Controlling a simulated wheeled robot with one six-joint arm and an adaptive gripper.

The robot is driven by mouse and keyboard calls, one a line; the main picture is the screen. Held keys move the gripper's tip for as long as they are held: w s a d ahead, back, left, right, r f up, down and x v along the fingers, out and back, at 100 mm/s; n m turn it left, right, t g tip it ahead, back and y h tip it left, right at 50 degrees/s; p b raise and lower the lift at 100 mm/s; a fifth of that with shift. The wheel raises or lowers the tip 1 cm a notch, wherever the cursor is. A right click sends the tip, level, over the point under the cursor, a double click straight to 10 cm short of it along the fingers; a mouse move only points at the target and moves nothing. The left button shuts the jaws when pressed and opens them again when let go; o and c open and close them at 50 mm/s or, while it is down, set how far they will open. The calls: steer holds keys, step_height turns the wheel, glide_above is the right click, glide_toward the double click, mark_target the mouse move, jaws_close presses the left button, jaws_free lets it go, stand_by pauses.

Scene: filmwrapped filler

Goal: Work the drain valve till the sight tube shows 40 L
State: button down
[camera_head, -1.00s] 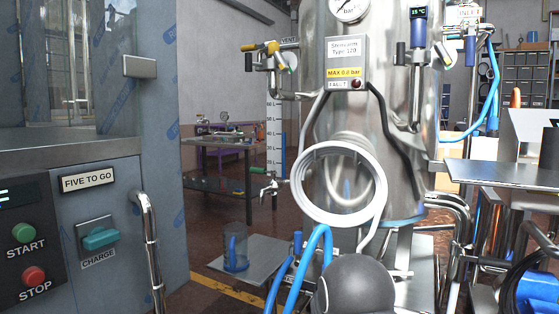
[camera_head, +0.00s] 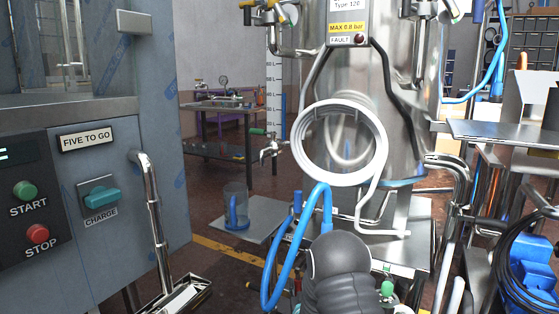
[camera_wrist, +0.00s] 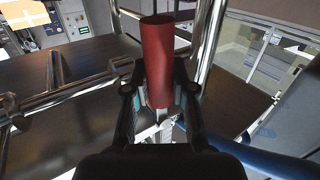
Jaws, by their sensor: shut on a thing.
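In the wrist view my gripper (camera_wrist: 158,98) is shut on a red cylindrical grip (camera_wrist: 165,55), with a finger on either side. I cannot tell for sure whether this grip belongs to the drain valve. The steel tank (camera_head: 405,120) stands right of centre in the head view. A pale graduated scale (camera_head: 272,85) stands left of it, with a thin blue strip beside its lower part; the level is too small to read. My gripper does not show clearly in the head view.
A coiled white tube (camera_head: 310,140) hangs before the tank, with a blue hose (camera_head: 275,265) below. A clear beaker (camera_head: 236,205) stands on a grey plate (camera_head: 263,222). A control cabinet (camera_head: 130,190) with a bent pipe fills the left. A metal ledge (camera_head: 500,130) juts out at right.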

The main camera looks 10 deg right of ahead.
steer(key=shift+w+a, duration=0.15)
stand_by(0.4)
steer(key=c, duration=0.9)
jaws_free()
steer(key=shift+c, duration=0.2)
steer(key=s, duration=1.2)
steer(key=shift+a, duration=0.25)
